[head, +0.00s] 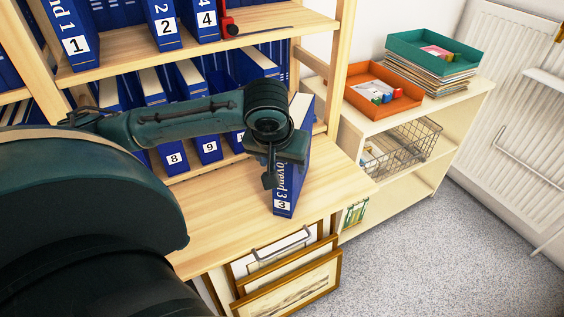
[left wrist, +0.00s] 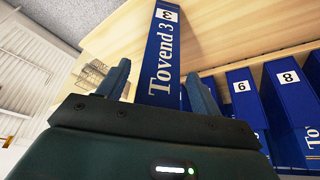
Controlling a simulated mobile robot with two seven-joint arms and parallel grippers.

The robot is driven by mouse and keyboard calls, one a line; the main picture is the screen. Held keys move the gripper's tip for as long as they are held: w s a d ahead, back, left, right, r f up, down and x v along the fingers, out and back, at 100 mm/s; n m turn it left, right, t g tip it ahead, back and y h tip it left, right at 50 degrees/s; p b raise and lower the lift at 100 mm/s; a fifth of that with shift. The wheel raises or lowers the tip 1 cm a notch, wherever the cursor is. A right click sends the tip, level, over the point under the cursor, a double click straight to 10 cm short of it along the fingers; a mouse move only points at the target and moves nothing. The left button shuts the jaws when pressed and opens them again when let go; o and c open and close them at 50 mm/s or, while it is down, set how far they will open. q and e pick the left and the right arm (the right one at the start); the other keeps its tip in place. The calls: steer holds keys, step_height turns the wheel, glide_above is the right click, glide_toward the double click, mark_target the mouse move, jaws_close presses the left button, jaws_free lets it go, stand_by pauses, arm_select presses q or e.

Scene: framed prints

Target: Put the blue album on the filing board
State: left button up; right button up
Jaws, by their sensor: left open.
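The blue album marked "Tovend 3" (head: 287,194) stands upright on the light wooden board (head: 225,198) in front of the lower row of binders. In the left wrist view the album's spine (left wrist: 162,50) shows between and beyond my two fingers. My left gripper (head: 279,174) is open at the album, with its fingers (left wrist: 160,78) on either side of the spine in that view. I cannot tell whether they touch it. The gripper and wrist hide part of the album in the head view. My right gripper is not in view.
An upper shelf (head: 130,47) holds blue binders 1, 2 and 4 and a red item (head: 227,20). Binders 8 (head: 174,158) and 9 (head: 209,149) stand behind. Framed prints (head: 290,285) lean below the board's front edge. A low cabinet (head: 400,125) with trays stands at right.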

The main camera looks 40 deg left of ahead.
arm_select(q)
steer(key=p+v, duration=0.2)
steer(key=v, duration=0.9)
steer(key=w+d+f+m+t+h, duration=0.1)
steer(key=w+d+f+m+h, duration=0.15)
steer(key=d+f, duration=0.45)
steer(key=w+d+f+m+t+h, duration=0.1)
steer(key=d+f+m+h, duration=0.1)
steer(key=d+f+h, duration=0.35)
steer(key=s+d+f+m+t+y, duration=0.1)
steer(key=s+f+t, duration=0.1)
steer(key=s+f, duration=0.2)
steer(key=s+d+f+m+t+y, duration=0.1)
steer(key=s+f, duration=0.4)
steer(key=f, duration=0.5)
steer(key=shift+s+d+m+t, duration=0.3)
steer(key=shift+d+m+t, duration=0.5)
steer(key=shift+t, duration=0.2)
